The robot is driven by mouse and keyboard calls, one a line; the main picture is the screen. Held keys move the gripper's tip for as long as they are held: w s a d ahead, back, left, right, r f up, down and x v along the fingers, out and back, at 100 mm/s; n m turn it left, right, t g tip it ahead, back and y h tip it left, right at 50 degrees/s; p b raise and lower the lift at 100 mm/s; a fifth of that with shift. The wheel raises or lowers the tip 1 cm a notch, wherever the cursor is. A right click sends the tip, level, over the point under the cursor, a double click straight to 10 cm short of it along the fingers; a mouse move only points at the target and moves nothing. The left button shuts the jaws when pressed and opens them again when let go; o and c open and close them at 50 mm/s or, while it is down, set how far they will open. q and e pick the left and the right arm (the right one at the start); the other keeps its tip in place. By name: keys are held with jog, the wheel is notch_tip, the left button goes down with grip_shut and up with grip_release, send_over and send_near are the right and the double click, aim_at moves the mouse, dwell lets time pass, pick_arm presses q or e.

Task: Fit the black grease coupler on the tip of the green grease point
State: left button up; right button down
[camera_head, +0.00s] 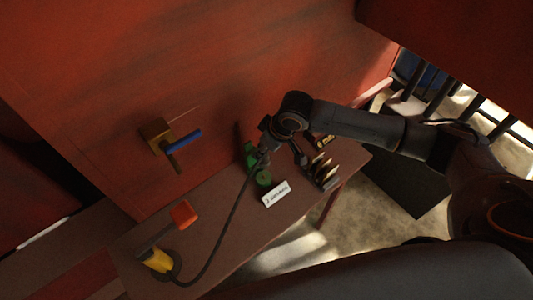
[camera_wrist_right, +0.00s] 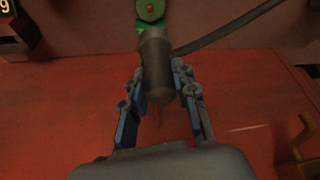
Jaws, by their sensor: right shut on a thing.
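The black grease coupler (camera_wrist_right: 157,68) is a dark cylinder between the blue-padded fingers of my right gripper (camera_wrist_right: 158,92), which is shut on it. The green grease point (camera_wrist_right: 150,9) shows just beyond the coupler's far end in the right wrist view. Its green stem runs down to the coupler's edge; I cannot tell whether they touch. In the head view, my right gripper (camera_head: 262,150) is close by the green grease point (camera_head: 263,178) above the bench, and the coupler is mostly hidden there. My left gripper is not in view.
A blue-handled valve (camera_head: 183,142) is on the red wall.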

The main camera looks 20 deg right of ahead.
aim_at(263, 161)
jog(key=shift+a, duration=0.1)
jog(key=shift+s+r, duration=0.1)
jog(key=shift+r+p, duration=0.1)
jog(key=shift+p, duration=0.45)
jog(key=shift+f+b, duration=0.45)
jog(key=shift+f, duration=0.4)
notch_tip(263, 161, down, 3)
jog(key=shift+r+b, duration=0.2)
jog(key=shift+b, duration=0.4)
jog(key=shift+f+b, duration=0.4)
jog(key=shift+f, duration=0.5)
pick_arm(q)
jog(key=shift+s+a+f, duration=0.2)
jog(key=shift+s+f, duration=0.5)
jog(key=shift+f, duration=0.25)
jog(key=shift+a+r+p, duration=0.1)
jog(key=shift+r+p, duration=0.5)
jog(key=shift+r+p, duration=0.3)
